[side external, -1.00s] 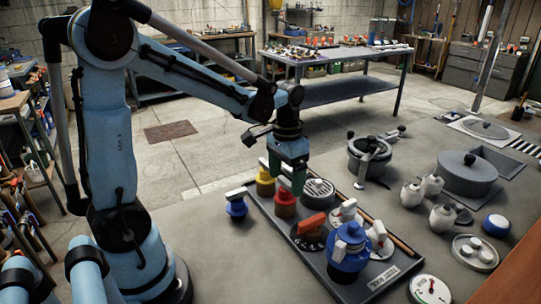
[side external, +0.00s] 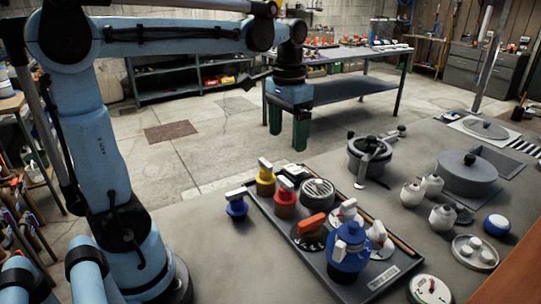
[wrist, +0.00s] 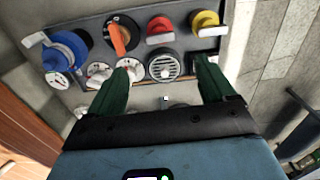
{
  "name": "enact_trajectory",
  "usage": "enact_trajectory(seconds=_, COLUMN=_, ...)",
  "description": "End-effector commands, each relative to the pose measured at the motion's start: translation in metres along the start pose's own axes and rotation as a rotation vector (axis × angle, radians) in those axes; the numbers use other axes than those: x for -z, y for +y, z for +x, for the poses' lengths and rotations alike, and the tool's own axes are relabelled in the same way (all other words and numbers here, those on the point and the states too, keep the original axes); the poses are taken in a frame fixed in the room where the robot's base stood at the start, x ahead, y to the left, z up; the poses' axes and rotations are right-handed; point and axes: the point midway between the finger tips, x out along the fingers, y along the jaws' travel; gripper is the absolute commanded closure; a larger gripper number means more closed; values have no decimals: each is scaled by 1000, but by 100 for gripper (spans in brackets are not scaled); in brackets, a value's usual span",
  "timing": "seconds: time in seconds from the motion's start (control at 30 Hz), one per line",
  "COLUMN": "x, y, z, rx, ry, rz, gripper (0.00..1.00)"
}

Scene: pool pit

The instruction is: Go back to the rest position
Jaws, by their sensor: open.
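My gripper (side external: 288,133) has two green fingers pointing down, spread apart with nothing between them. In the side external view it hangs in the air above and behind the valve tray (side external: 318,262). In the wrist view my gripper (wrist: 157,85) also shows its fingers apart, with the tray and its valves below and beyond them.
To the right stand a grey pot-like housing with a clamp (side external: 369,155), a wide lidded grey pot (side external: 468,175), several white jars (side external: 442,217) and a round dish (side external: 474,253). A metal workbench (side external: 345,90) stands behind. The floor between is clear.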

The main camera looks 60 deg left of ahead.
Motion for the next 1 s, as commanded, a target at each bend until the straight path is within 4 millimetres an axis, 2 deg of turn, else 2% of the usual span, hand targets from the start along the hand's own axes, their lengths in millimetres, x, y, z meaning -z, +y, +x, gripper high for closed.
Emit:
enact_trajectory(seconds=0.2, x=0, y=0, z=-5, rx=0, ry=0, rz=0, gripper=17)
enact_trajectory(seconds=0.57, x=-5, y=6, z=-2, rx=6, ry=40, rz=4, gripper=17)
enact_trajectory(seconds=0.77, x=-24, y=28, z=15, rx=22, ry=214, rz=19, gripper=17)
enact_trajectory(seconds=1.0, x=-48, y=54, z=44, rx=14, ry=457, rz=36, gripper=17)
